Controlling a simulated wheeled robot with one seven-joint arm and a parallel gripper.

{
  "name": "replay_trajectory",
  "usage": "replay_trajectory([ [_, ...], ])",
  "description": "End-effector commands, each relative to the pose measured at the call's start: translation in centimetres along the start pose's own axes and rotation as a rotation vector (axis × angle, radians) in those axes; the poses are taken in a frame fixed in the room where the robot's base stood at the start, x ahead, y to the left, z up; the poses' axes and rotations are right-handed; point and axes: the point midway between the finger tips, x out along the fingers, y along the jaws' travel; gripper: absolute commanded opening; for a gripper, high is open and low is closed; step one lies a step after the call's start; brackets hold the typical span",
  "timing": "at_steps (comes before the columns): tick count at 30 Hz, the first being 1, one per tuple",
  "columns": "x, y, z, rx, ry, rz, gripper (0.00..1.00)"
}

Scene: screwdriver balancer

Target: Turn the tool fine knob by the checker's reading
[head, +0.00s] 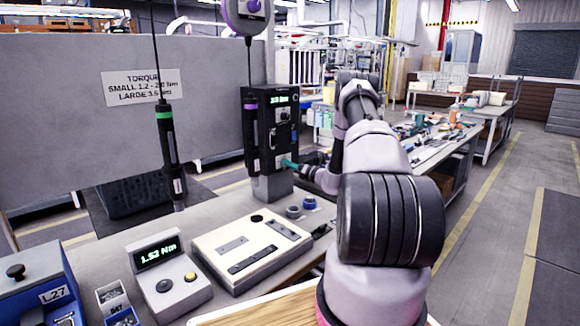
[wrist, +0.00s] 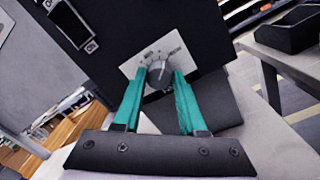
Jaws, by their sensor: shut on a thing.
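My gripper (wrist: 163,80), with teal fingers, is shut on a small grey knob (wrist: 158,74). The knob sits on a pale scale plate (wrist: 138,64), whose lettering is too small to read surely. In the head view my gripper (head: 290,164) is at the lower right of a black controller box (head: 270,110); the knob is hidden there. The box has a lit green display, too small to read surely. The checker (head: 165,280) stands on the bench, its green display (head: 157,252) reading about 1.53 Nm. A green-banded screwdriver (head: 166,140) and a purple-banded screwdriver (head: 250,130) hang upright.
A wall sign (head: 142,87) gives torque: small about 1.2 to 2.0 Nm, large about 3.5 Nm. A pale fixture plate (head: 215,240), a blue box marked L27 (head: 50,296) and small round parts (head: 309,203) are on the bench. The aisle at right is clear.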

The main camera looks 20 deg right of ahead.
Motion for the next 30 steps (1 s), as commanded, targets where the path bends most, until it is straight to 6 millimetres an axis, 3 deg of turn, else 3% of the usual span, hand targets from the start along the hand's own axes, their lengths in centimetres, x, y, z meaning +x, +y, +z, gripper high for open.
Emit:
replay_trajectory([
  [12,-0.08,-0.08,-0.09,0.181,-0.008,-0.003,0.00],
  [28,-0.11,-0.12,-0.12,0.204,-0.009,-0.004,0.00],
  [29,-0.12,-0.13,-0.12,0.204,-0.009,-0.004,0.48],
  [30,-0.11,-0.12,-0.12,0.204,-0.009,-0.004,0.64],
])
